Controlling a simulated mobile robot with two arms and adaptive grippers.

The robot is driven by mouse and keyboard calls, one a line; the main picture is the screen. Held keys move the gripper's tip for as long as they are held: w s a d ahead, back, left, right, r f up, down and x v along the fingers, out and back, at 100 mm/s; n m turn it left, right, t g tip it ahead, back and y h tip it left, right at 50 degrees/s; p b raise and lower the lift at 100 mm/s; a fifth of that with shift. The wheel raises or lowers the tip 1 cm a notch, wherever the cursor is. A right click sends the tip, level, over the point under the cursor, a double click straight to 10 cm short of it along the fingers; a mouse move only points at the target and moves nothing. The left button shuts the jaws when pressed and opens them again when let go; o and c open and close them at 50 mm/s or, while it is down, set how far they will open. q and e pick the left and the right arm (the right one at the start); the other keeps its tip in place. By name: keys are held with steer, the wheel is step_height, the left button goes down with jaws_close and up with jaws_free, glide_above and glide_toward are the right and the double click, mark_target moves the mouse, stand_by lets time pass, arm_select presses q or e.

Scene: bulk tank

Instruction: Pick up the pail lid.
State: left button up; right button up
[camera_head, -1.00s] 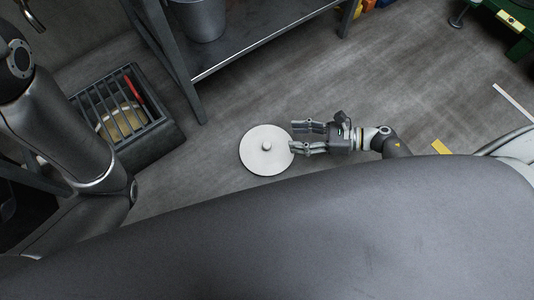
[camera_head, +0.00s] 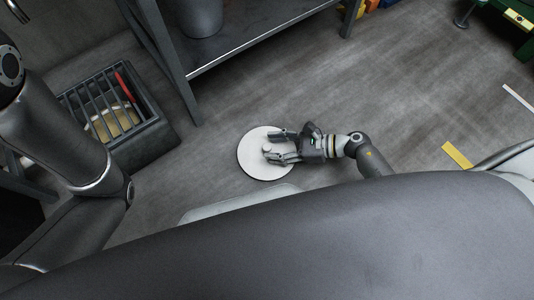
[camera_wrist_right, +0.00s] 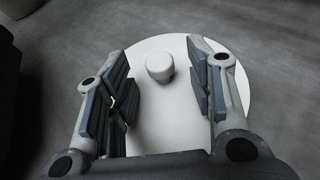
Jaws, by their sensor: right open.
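The pail lid is a round white disc (camera_head: 252,165) with a small knob (camera_wrist_right: 159,67) at its centre, lying flat on the grey floor. In the head view my right gripper (camera_head: 268,148) comes from the right and is over the lid, fingertips by the knob. In the right wrist view the gripper (camera_wrist_right: 157,75) is open, with the knob between the two fingers, near their tips. No finger visibly touches the knob. My left gripper is out of view; only part of the left arm shows at the left.
A metal shelf (camera_head: 258,40) with a grey pail (camera_head: 201,15) stands behind the lid. A dark crate-like box with a grate (camera_head: 152,140) and a red-handled tool (camera_head: 124,86) is at the left. Free floor lies to the right.

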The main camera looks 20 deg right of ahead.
steer(key=shift+w+a+f, duration=0.15)
steer(key=shift+a, duration=0.25)
jaws_close()
